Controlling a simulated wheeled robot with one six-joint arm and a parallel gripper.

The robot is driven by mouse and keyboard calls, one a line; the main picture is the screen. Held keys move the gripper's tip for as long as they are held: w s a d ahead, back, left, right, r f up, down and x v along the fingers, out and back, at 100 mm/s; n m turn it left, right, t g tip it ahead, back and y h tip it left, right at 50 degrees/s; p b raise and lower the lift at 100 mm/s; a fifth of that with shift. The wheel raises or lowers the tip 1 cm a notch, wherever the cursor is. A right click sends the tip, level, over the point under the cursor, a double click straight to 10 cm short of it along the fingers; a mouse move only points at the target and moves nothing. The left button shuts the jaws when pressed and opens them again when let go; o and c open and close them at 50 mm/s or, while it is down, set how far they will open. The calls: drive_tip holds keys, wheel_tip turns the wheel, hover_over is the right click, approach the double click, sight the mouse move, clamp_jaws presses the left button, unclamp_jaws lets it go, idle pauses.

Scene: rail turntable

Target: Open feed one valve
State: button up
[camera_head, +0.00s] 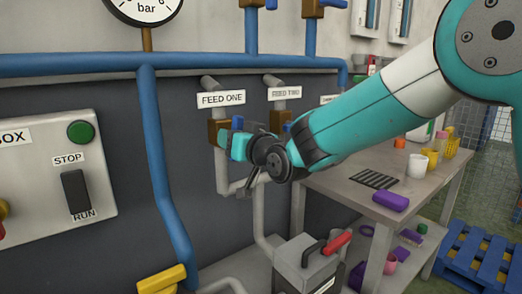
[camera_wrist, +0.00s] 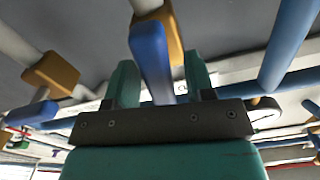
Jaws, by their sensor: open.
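The feed one valve has a brown body (camera_head: 214,133) on a grey pipe under the FEED ONE label (camera_head: 221,98). Its blue handle (camera_head: 237,122) shows only in part behind my gripper (camera_head: 232,140). In the wrist view the blue handle (camera_wrist: 151,58) runs from the brown body (camera_wrist: 172,38) down between my two teal fingers. My gripper is open, with a finger on each side of the handle. A gap shows on the right side; I cannot tell whether the left finger touches it.
The feed two valve (camera_head: 287,131), under its own label (camera_head: 285,93), stands close on the right, partly behind my arm. A blue pipe (camera_head: 158,160) and a switch box (camera_head: 62,180) are on the left.

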drive_tip(key=b+v, duration=0.2)
drive_tip(key=v, duration=1.4)
drive_tip(key=shift+b, duration=0.35)
drive_tip(key=shift+w, duration=0.1)
